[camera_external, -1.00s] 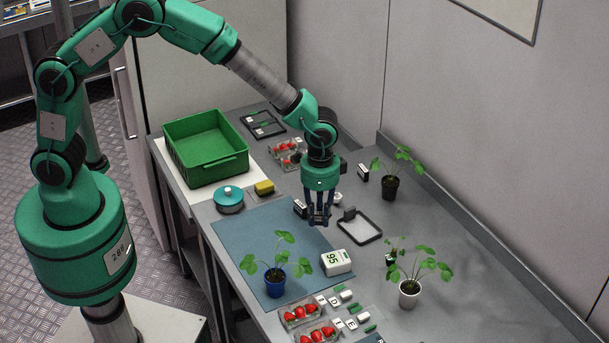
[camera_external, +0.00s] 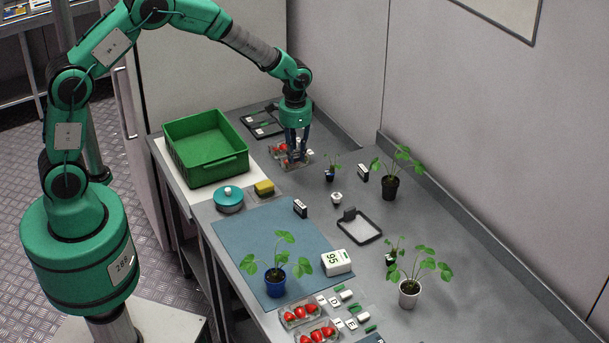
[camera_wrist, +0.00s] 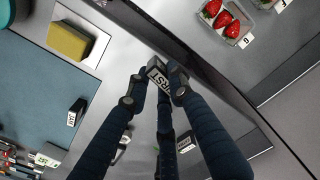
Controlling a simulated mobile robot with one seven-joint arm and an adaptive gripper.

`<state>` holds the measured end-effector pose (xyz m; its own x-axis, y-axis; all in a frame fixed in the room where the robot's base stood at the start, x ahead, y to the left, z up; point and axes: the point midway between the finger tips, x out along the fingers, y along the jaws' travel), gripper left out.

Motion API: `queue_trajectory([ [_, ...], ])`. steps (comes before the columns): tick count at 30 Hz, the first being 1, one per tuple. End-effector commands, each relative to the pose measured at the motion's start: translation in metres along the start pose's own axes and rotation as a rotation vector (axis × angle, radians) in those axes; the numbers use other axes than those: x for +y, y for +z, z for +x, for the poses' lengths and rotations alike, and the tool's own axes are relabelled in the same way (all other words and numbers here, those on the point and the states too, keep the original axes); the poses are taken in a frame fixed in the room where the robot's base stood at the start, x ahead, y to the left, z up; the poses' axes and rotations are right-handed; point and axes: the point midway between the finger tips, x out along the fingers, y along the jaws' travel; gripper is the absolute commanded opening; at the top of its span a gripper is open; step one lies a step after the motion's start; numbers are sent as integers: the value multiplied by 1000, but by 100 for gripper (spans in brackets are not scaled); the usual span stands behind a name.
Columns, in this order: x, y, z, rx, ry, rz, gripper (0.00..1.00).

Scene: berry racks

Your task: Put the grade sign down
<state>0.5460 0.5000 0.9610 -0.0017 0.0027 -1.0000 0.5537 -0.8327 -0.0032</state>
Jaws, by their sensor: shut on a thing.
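My gripper (camera_external: 296,158) is shut on a small dark block-shaped sign (camera_wrist: 156,72). In the wrist view, white letters reading about "RST" show on the sign's face, partly covered by the fingertips (camera_wrist: 156,92). The sign sits tilted between the fingertips. In the external view my gripper points down at the back of the table, in front of a strawberry punnet (camera_external: 276,150); the held sign is hard to make out there. I cannot tell how high the sign is above the surface.
Strawberry punnets also show at top right in the wrist view (camera_wrist: 222,22). A yellow sponge (camera_external: 264,187), a teal tin (camera_external: 229,200) and a green crate (camera_external: 188,163) stand to the left. A black sign (camera_external: 300,208) stands by the blue mat (camera_external: 240,232). Small plants stand to the right.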

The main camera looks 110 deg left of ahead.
Motion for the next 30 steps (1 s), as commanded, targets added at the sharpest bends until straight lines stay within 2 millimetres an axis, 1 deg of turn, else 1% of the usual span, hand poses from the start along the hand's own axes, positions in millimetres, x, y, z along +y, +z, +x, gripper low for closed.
queue_trajectory([
  [1, -20, 3, 4, 0, 0, -23, 3],
  [5, -64, 12, 9, -1, 0, -70, 3],
  [6, -78, 16, 11, -1, 0, -85, 3],
  [9, -109, 25, 14, -1, -1, -120, 3],
  [12, -136, 34, 17, -1, -1, -149, 4],
  [15, -156, 41, 19, -1, -1, -172, 4],
  [18, -170, 46, 20, -1, -1, -187, 4],
  [21, -178, 50, 20, -1, -1, -196, 4],
  [30, -181, 51, 20, -1, -1, -198, 4],
])
